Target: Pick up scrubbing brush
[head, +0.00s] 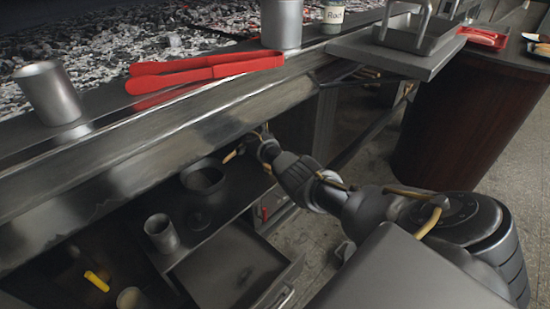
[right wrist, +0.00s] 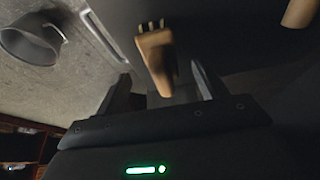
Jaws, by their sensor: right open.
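In the right wrist view, a tan wooden piece with a dark toothed or bristled edge, apparently the scrubbing brush (right wrist: 155,58), lies between the fingers of my right gripper (right wrist: 158,74). The fingers stand apart on either side of it and I see no grip on it. In the head view my right arm reaches under the grill's front ledge, and the right gripper (head: 262,134) is partly hidden there. A small tan bit beside it (head: 231,156) may be part of the brush; I cannot tell. My left gripper is not in view.
Red tongs (head: 205,70) and metal canisters (head: 50,93) sit on the ledge above. Another tan object (right wrist: 300,12) shows at the wrist view's top right.

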